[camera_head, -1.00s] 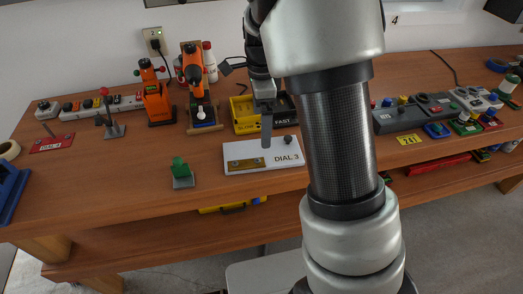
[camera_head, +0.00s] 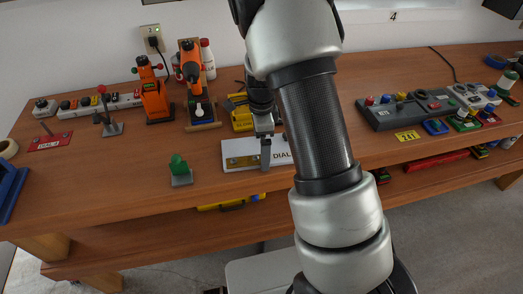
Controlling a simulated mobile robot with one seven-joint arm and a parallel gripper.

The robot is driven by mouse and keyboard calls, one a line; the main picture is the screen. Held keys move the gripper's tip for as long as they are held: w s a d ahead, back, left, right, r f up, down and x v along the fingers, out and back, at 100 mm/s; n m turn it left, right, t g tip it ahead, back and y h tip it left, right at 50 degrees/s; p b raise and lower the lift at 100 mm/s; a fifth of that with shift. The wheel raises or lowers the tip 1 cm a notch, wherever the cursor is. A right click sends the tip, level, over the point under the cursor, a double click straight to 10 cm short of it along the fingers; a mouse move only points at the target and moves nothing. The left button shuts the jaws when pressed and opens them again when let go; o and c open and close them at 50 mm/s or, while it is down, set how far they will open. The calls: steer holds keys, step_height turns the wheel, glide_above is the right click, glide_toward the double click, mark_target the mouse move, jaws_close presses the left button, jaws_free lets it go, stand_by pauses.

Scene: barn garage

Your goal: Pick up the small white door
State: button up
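A small white panel (camera_head: 236,161) with a brass strip and a "DIAL" label lies flat near the front edge of the wooden workbench. It is the only thing in view that looks like the small white door. My gripper (camera_head: 265,166) points down over the middle of this panel, between the brass strip and the label. The fingers are seen edge-on, so the gap between them does not show. I cannot tell whether the tips touch the panel. My arm hides the panel's right end.
A green piece on a grey base (camera_head: 180,171) stands to the left. Orange tools (camera_head: 156,99) and a yellow box (camera_head: 238,112) are behind. A grey control panel (camera_head: 407,109) with buttons is to the right. The bench's front left is fairly clear.

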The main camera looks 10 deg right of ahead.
steer(key=c, duration=1)
steer(key=shift+r, duration=0.15)
steer(key=shift+c, duration=0.2)
